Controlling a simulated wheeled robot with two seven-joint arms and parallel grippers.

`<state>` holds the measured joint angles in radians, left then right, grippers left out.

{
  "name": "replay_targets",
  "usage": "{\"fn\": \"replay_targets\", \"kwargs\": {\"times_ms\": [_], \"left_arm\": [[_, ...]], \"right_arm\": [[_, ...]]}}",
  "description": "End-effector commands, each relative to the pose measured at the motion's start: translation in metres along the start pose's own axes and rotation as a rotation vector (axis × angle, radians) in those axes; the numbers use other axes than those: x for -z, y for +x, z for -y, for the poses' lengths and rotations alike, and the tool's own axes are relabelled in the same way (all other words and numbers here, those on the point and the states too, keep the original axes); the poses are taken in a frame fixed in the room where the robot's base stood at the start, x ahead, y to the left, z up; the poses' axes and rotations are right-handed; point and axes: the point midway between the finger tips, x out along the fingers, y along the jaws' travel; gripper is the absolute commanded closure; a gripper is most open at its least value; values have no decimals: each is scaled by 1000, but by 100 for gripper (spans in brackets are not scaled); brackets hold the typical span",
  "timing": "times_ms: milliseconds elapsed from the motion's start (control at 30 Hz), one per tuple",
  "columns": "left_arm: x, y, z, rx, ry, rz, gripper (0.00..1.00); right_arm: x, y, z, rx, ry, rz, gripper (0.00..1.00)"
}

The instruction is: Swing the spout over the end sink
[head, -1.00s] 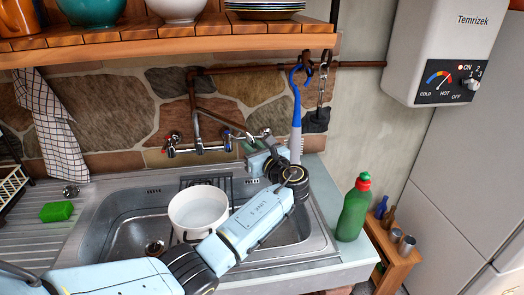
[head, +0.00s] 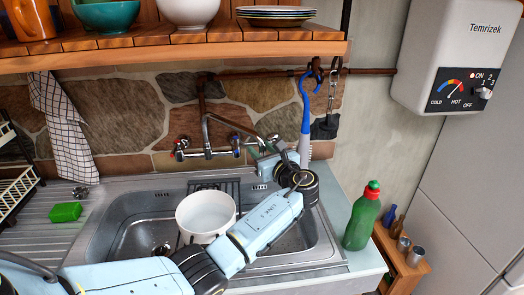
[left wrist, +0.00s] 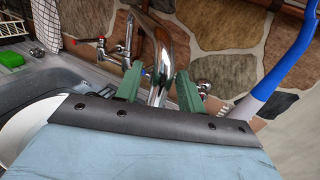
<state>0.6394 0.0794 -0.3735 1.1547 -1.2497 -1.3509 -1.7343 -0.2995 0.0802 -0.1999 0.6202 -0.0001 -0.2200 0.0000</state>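The chrome spout (head: 231,125) reaches right and forward from the wall tap (head: 207,151) behind the sink. In the left wrist view the spout (left wrist: 160,75) curves down between the two green fingers of my left gripper (left wrist: 160,88). The fingers stand apart on either side of it, with narrow gaps showing. In the head view my left gripper (head: 264,147) is at the spout's far end, partly hidden by my wrist. The steel sink (head: 325,240) lies below, and my left arm covers much of its right part. My right gripper is not in view.
A white pot (head: 205,213) stands in the sink. A green bottle (head: 362,217) stands right of the sink, and a blue-handled brush (head: 305,105) hangs close behind my left wrist. A wooden shelf (head: 180,45) overhangs the back. A green sponge (head: 66,212) lies on the drainer.

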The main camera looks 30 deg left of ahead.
Motion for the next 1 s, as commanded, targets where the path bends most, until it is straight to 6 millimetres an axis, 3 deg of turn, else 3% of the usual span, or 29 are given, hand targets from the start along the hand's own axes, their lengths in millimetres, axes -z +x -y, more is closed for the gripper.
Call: {"fn": "replay_targets", "kwargs": {"times_ms": [167, 500, 700, 1000], "left_arm": [[1, -12, 1, 3, 0, -1, 61], [2, -85, 0, 3, -3, -3, 61], [1, -119, 0, 1, -1, -2, 61], [0, -134, 0, -1, 1, 0, 61]], "right_arm": [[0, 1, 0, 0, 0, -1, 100], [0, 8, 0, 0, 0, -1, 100], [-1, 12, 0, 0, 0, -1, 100], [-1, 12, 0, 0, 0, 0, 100]]}}
